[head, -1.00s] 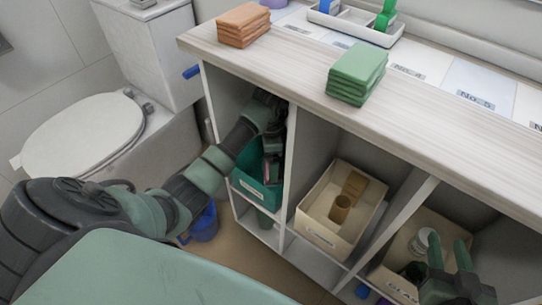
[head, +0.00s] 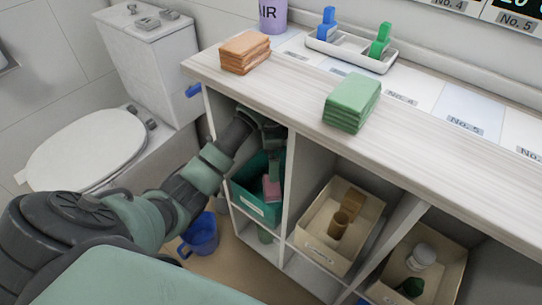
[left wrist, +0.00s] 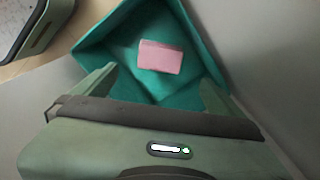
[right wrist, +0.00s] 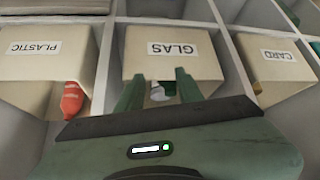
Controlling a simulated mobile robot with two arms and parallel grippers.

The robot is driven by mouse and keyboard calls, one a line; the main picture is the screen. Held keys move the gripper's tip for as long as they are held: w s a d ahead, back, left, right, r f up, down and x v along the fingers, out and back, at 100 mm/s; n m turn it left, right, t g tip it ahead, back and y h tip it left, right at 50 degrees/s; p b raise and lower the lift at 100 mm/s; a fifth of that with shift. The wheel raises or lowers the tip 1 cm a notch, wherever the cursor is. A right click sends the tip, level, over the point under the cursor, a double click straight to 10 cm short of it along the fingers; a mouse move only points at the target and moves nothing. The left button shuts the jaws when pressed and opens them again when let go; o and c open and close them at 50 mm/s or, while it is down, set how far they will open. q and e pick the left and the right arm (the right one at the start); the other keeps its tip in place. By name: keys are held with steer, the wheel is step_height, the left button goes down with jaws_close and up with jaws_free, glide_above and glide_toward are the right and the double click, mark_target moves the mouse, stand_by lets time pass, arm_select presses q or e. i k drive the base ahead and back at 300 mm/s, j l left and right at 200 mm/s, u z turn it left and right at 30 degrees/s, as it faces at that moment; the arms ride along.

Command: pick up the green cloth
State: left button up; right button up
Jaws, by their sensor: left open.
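A folded stack of green cloth (head: 352,103) lies on the counter top, near its front edge. My left gripper (left wrist: 155,92) is open and empty. It reaches into the left cubby of the cart, above a teal bin (left wrist: 100,42), well away from the green cloth. A pink block-like item (left wrist: 161,57) lies in that bin, beyond the fingertips. My right gripper (right wrist: 160,90) has its fingers apart, in front of a bin labelled GLAS (right wrist: 172,50); a small whitish item shows between them. The right gripper is outside the head view.
Folded orange cloths (head: 245,52) lie at the counter's left end. A white tray (head: 350,50) with blue and green items stands behind the green cloth. Cubby dividers (head: 298,185) flank my left arm. A toilet (head: 85,150) and blue bucket (head: 200,235) are at the left.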

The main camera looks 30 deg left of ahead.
mark_target(350, 105)
steer(key=k, duration=1)
